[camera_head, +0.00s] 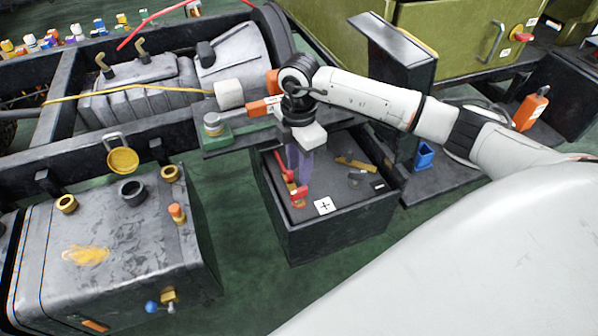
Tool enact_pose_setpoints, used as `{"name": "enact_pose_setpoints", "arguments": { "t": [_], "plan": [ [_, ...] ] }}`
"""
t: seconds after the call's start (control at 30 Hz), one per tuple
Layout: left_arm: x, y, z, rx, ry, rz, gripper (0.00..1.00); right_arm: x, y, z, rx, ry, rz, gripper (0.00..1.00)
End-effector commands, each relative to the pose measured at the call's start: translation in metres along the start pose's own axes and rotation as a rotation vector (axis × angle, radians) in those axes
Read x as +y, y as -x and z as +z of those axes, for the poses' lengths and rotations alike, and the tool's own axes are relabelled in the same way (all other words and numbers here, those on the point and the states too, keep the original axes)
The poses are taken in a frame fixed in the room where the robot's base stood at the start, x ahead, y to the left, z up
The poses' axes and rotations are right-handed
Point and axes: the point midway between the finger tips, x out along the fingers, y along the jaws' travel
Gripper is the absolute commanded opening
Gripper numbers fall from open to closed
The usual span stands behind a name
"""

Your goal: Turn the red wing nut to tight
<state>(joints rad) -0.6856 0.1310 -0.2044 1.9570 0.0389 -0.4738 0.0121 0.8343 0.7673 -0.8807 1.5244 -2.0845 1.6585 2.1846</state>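A black battery box (340,222) stands below the frame rail, with a white plus label (325,206) on its top. Near the label, a red wing nut (299,193) sits on a terminal with some brass showing. More red shows just up and left of it, partly behind the fingers. My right gripper (301,176) points down over the box, its purplish fingers right at the red parts. The fingers overlap the red parts in this view, so contact and finger gap are unclear. My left gripper is not in view.
A brass clamp piece (355,164) and a minus label (377,185) are on the box's right side. A grey tank (110,245) with an open yellow cap (122,160) stands at left. The dark frame rail (100,150) runs behind. Green floor (245,285) is clear in front.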

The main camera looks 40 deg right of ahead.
Motion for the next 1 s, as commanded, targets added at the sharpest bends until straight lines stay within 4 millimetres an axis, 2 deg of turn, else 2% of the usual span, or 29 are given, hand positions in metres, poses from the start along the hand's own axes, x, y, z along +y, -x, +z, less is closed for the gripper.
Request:
{"name": "enact_pose_setpoints", "arguments": {
  "t": [0.1, 0.23, 0.8, 0.9, 0.97, 1.0],
  "plan": [
    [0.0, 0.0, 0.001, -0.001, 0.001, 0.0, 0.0, 0.001, 0.017, 0.0, -0.001, 0.0, 0.002, 0.31],
    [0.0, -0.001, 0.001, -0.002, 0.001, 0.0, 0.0, 0.0, 0.025, 0.0, -0.001, -0.001, 0.0, 0.31],
    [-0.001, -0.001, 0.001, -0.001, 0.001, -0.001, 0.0, -0.001, 0.026, -0.001, 0.002, 0.002, -0.001, 0.31],
    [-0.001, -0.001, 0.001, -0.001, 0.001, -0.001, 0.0, -0.005, 0.019, -0.016, 0.05, 0.039, -0.007, 0.31],
    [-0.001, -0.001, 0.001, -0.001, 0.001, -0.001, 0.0, -0.011, 0.011, -0.037, 0.12, 0.09, -0.015, 0.31],
    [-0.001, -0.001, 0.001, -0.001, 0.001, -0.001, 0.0, -0.018, 0.005, -0.056, 0.185, 0.134, -0.02, 0.31]
  ]
}}
